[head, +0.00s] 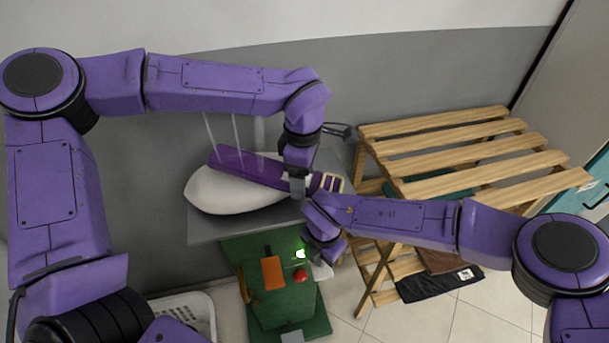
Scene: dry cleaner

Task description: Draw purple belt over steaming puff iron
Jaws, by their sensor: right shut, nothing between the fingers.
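The steaming puff iron (232,192) is a white, pointed pad on a grey plate, with pale steam streaks above it. The purple belt (245,166) lies lengthwise across the pad, from its far left side toward the right. A cream, buckle-like end (333,183) shows at the right. My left gripper (297,188) comes down over the right part of the belt; my arms partly hide it, and I cannot tell whether its fingers hold the belt. My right gripper (322,268) is shut and empty, below the plate's right front edge, apart from the belt.
A green stand (290,317) below the plate carries an orange part (272,273), a red knob (300,277) and a green light. A slatted wooden rack (450,150) stands close on the right, dark folded cloth (440,284) under it. A white basket (195,305) is at lower left.

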